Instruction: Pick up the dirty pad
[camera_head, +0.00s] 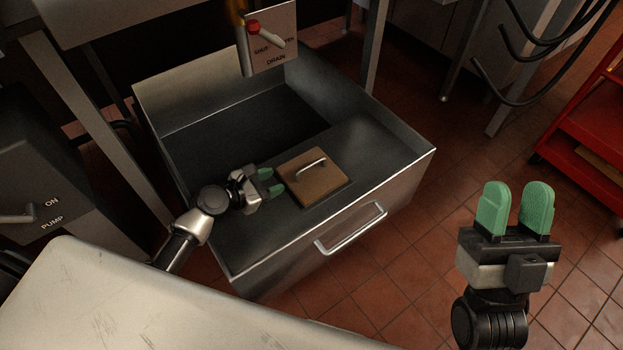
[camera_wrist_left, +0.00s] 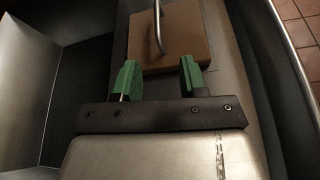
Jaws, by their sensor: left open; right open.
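The dirty pad (camera_head: 316,182) is a brown, square, flat piece with a curved metal handle on top. It lies on the flat metal ledge inside the open drawer. In the left wrist view the pad (camera_wrist_left: 188,40) lies just beyond the fingertips. My left gripper (camera_head: 275,182) is open and empty, close to the pad's left side, with its green fingers toward it. In the left wrist view my left gripper (camera_wrist_left: 158,77) shows a gap between its fingers, with the handle above that gap. My right gripper (camera_head: 516,207) is open and empty over the tiled floor at the right.
The metal drawer (camera_head: 408,166) has raised walls and a front handle (camera_head: 350,230). A drain lever sign (camera_head: 272,40) hangs over its back. A pump box (camera_head: 45,190) stands left, a red cart (camera_head: 585,130) right. A pale worktop (camera_head: 130,300) is in front.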

